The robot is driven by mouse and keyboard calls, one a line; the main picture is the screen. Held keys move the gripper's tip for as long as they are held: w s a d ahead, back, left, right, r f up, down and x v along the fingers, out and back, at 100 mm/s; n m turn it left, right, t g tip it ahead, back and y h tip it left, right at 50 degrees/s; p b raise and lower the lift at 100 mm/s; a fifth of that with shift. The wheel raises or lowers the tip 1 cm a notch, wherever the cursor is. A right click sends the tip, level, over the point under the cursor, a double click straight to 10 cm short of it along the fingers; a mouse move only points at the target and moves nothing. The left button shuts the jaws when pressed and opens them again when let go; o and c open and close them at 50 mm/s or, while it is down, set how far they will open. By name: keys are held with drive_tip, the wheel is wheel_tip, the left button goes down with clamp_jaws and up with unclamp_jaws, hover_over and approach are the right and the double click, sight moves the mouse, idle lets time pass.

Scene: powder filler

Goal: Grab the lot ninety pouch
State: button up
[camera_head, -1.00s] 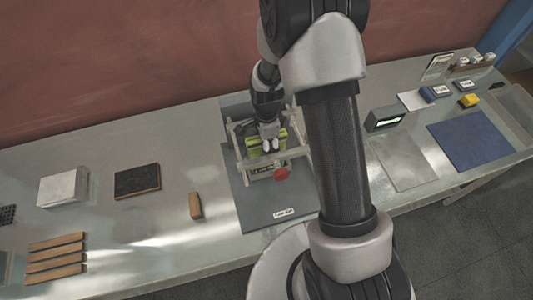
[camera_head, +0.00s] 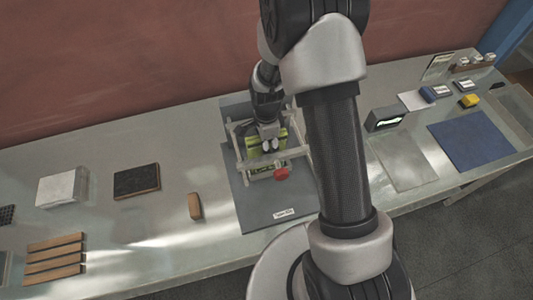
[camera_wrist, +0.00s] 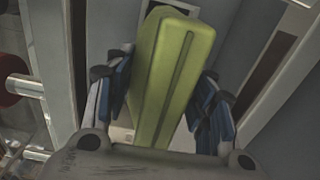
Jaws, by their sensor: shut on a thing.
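The pouch (camera_wrist: 172,75) is yellow-green with a raised seam along it. It stands between my fingers in the wrist view, and my gripper (camera_wrist: 165,105) is shut on its two sides. In the head view the pouch (camera_head: 252,158) shows under my gripper (camera_head: 269,145), inside a pale metal frame (camera_head: 240,155) with a red knob (camera_head: 281,174). Any lot marking on the pouch is too small or hidden to read. Its lower end is hidden in the wrist view.
The frame stands on a dark grey mat (camera_head: 250,208) with a small label. Wooden strips (camera_head: 55,257), a dark block (camera_head: 137,181) and a white block (camera_head: 63,187) lie to the left. A lit display (camera_head: 385,118) and a blue mat (camera_head: 470,140) are at the right.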

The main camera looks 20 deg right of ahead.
drive_tip(key=c, duration=0.8)
clamp_jaws()
drive_tip(key=shift+r, duration=0.1)
